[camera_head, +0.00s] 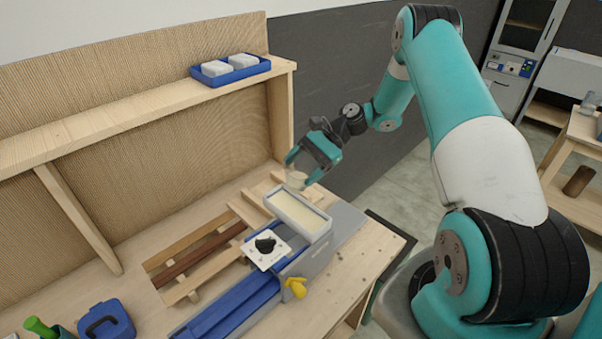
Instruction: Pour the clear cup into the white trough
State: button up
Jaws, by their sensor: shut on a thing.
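My gripper (304,174) is at the centre of the head view, shut on a small clear cup (297,181). The cup looks pale and is partly hidden by the gripper fingers. I cannot tell its tilt or how full it is. The white trough (318,224) is a rectangular open box just below and to the right of the cup, with a cream-coloured inside. The cup is close above the trough's far left end; the exact gap is unclear.
A grey machine with a blue rail (237,304), a white plate with a black knob (265,245) and a yellow handle (295,287) adjoins the trough. Wooden slats (195,248) lie left. A shelf holds a blue tray (204,78). A blue case (105,322) sits at front left.

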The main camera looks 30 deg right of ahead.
aim_at(303, 186)
jog(key=shift+f+n+t+h+b, duration=0.1)
jog(key=shift+n+t+h+b, duration=0.5)
jog(key=shift+b, duration=2.15)
jog(key=n+t+b, duration=0.1)
jog(key=b, duration=0.4)
jog(key=shift+s+f, duration=0.1)
jog(key=shift+f, duration=0.05)
jog(key=n+t+b, duration=0.1)
jog(key=b, duration=0.4)
jog(key=f+t+b, duration=0.1)
jog(key=b, duration=0.5)
jog(key=shift+s+a+n+h, duration=0.1)
jog(key=shift+s+n+h, duration=0.2)
jog(key=shift+n, duration=0.1)
jog(key=shift+s+f+t+b, duration=0.1)
jog(key=shift+f+t+b, duration=0.1)
jog(key=shift+t+b, duration=0.6)
jog(key=shift+f+n+b, duration=0.1)
jog(key=shift+n+b, duration=0.3)
jog(key=shift+b, duration=0.3)
jog(key=shift+s+a+f+n+t+h+b, duration=0.1)
jog(key=shift+s+f+n+t+h+b, duration=0.3)
jog(key=shift+b, duration=1.35)
jog(key=shift+s+a+f+n+t+b, duration=0.15)
jog(key=shift+f+n+t+b, duration=0.55)
jog(key=shift+b, duration=1)
